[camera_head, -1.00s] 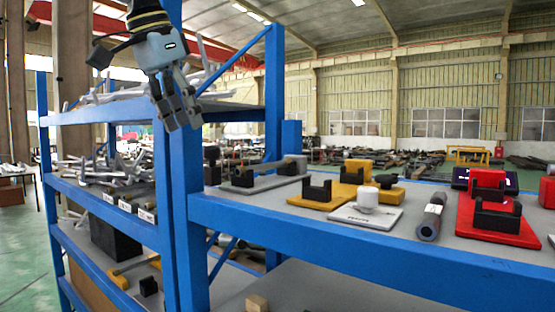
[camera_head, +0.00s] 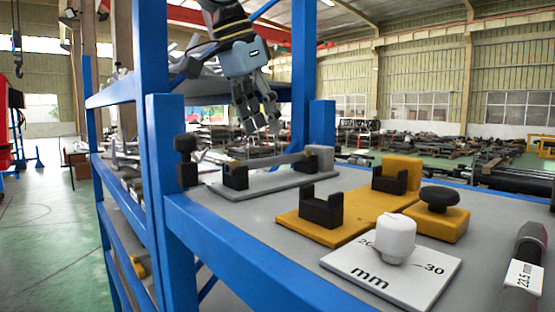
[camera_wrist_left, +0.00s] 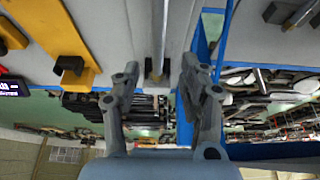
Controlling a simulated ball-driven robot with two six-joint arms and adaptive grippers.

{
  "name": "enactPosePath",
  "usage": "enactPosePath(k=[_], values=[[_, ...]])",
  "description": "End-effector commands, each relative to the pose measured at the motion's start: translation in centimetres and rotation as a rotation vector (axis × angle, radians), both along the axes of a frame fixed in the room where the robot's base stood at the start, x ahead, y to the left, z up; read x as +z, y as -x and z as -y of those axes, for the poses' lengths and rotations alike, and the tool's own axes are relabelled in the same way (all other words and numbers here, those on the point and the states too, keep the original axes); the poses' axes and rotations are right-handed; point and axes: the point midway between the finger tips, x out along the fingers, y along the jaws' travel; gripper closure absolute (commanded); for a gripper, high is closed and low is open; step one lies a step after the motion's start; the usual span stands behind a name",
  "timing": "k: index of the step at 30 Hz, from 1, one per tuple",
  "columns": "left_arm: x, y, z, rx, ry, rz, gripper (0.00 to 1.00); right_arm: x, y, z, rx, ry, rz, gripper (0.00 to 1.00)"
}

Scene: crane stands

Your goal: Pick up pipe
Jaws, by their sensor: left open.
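A thin metal pipe (camera_head: 275,159) lies across two black cradles on a grey base plate (camera_head: 275,184) on the blue-framed shelf. My left gripper (camera_head: 261,124) hangs above this pipe, fingers pointing down, open and empty. In the left wrist view the open fingers (camera_wrist_left: 160,68) show with a thin rod (camera_wrist_left: 160,30) running lengthwise between them in the picture. How far the fingers are above it is hard to tell. My right gripper is not in view.
A yellow stand (camera_head: 350,205) with black cradles and a white gauge plate marked "mm" (camera_head: 350,270) stand on the shelf near the grey plate. A blue post (camera_head: 166,150) rises left of the grey plate. A blue rail edges the shelf.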

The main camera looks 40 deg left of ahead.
Motion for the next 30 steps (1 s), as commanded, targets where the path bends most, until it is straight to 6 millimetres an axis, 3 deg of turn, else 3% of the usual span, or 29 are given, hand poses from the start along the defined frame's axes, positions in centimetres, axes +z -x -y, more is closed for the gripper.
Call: enactPosePath(k=[5, 15, 23, 30], values=[[-1.4, -0.5, 0.1, -0.001, 0.0, -0.001, 0.57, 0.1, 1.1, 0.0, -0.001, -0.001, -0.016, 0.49], [-5.7, -2.0, 0.4, -0.001, -0.001, -0.002, 0.57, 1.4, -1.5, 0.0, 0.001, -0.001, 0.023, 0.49], [-6.1, -2.1, 0.4, 0.0, 0.0, 0.001, 0.57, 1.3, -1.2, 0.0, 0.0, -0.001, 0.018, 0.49], [-6.0, -2.1, 0.4, 0.0, 0.0, 0.001, 0.87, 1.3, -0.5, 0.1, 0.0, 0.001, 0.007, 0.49]])
